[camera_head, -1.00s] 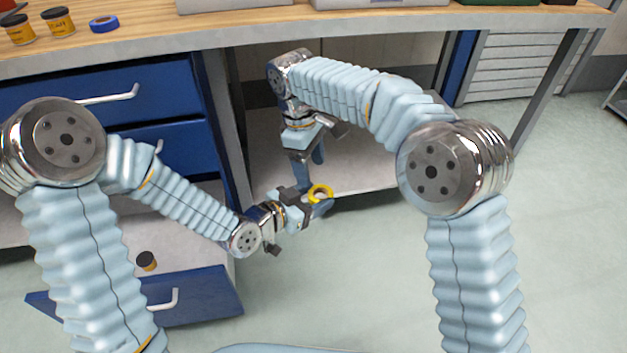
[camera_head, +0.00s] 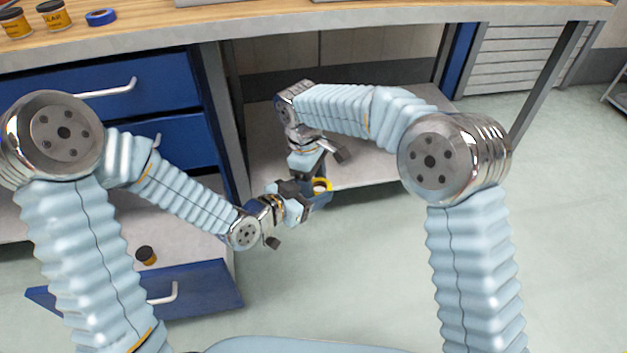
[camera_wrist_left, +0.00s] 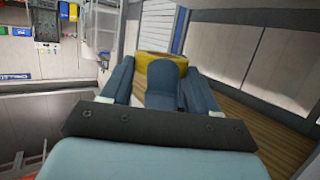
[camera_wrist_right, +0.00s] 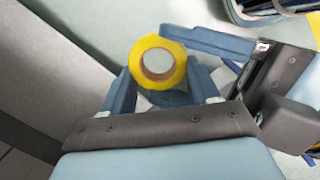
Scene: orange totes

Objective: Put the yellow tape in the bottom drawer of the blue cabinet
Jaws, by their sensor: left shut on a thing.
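My right gripper (camera_head: 319,178) is at the tape from above. In the right wrist view its spread fingers stand on either side of the tape (camera_wrist_right: 158,62); contact is unclear. One right finger hides part of the tape in the left wrist view. The blue cabinet (camera_head: 150,85) is at the left. Its bottom drawer (camera_head: 205,293) is pulled out, with a dark jar (camera_head: 146,256) inside.
The wooden bench top (camera_head: 150,25) above holds jars (camera_head: 53,14) and a blue tape roll (camera_head: 101,17). A low shelf (camera_head: 365,172) under the bench lies behind my grippers. A bench leg (camera_head: 224,120) stands beside the cabinet. The floor at the right is clear.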

